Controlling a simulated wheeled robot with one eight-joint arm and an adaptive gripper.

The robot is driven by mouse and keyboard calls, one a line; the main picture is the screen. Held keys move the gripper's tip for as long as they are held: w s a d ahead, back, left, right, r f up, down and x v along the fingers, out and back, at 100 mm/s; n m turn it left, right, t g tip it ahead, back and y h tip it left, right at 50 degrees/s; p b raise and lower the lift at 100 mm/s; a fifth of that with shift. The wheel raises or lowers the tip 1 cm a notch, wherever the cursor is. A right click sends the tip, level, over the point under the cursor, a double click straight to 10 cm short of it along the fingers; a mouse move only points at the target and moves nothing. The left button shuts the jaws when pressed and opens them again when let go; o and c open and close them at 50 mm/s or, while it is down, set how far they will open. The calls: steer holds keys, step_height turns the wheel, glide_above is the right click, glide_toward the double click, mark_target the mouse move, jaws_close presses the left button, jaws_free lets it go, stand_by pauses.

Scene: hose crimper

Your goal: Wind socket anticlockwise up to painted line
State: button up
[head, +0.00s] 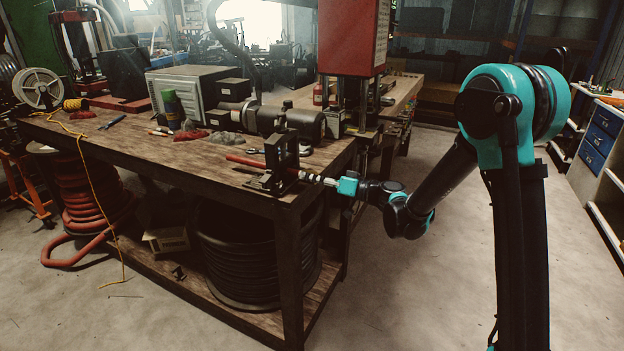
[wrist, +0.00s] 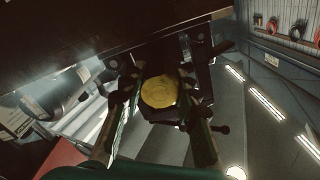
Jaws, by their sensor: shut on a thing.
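A red hose (head: 247,161) lies across the bench corner and runs into a dark upright clamp (head: 282,155). A pale metal socket (head: 309,177) sticks out of the clamp's right side, roughly level, past the bench edge. My gripper (head: 326,181) reaches in from the right and is shut on the socket's outer end. In the wrist view the end of the socket (wrist: 159,92) is a round yellowish face between the two fingers of my gripper (wrist: 158,98). The clamp shows dark behind it. The painted line cannot be made out in either view.
The wooden bench (head: 190,172) holds a dark cylinder machine (head: 295,122), a grey box (head: 200,90) and loose tools. A red press (head: 352,40) stands behind. A black hose coil (head: 250,250) sits on the lower shelf. The floor around my arm is clear.

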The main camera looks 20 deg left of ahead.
steer(key=n, duration=0.6)
steer(key=shift+n, duration=0.3)
steer(key=n, duration=1)
steer(key=shift+n, duration=0.4)
steer(key=n, duration=0.5)
steer(key=o, duration=1.2)
steer(key=shift+c, duration=0.2)
steer(key=d, duration=1.2)
steer(key=shift+s, duration=0.45)
